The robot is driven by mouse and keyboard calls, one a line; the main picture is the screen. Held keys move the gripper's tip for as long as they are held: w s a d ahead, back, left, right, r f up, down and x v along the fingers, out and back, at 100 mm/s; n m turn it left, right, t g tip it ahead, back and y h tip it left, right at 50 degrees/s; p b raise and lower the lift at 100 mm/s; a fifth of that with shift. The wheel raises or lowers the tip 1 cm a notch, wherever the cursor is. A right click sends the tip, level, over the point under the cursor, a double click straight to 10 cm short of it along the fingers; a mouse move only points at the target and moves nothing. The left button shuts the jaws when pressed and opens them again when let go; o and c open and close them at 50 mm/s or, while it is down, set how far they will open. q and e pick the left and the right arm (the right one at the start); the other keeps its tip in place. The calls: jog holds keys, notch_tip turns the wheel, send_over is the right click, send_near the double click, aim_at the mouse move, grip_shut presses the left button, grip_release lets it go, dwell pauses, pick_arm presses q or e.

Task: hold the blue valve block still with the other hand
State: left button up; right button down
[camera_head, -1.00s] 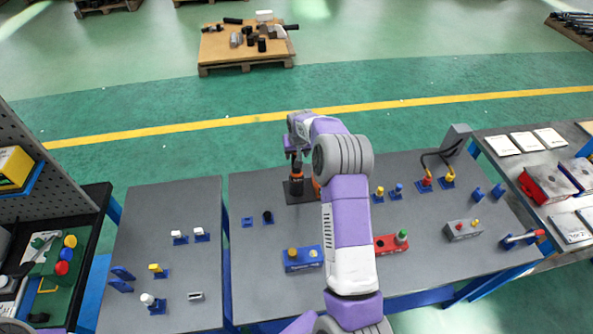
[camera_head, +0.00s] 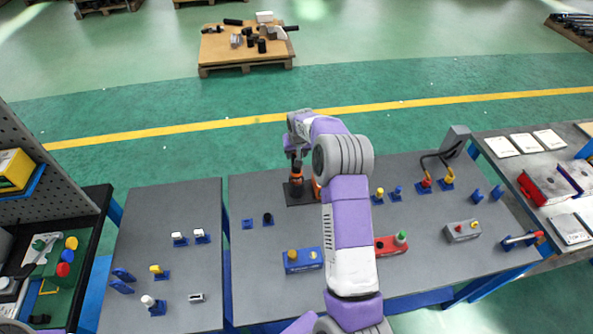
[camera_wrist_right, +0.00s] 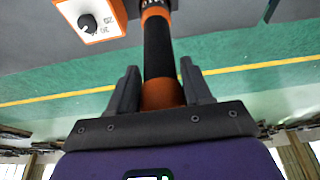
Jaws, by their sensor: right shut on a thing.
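In the right wrist view my right gripper (camera_wrist_right: 160,92) is shut on a black and orange cylindrical handle (camera_wrist_right: 158,45). The handle also shows in the head view (camera_head: 296,180), upright over a dark base. My left gripper is out of view; the block's near surroundings are otherwise visible.
A red block (camera_head: 388,246) with a green knob is partly behind my right forearm. A grey box (camera_head: 462,231) stands further right. An orange-edged unit with a black dial (camera_wrist_right: 90,20) is beside the held handle.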

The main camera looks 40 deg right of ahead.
jog(key=shift+w+r+p, duration=0.1)
jog(key=shift+r+p, duration=2.9)
jog(key=shift+r, duration=2.2)
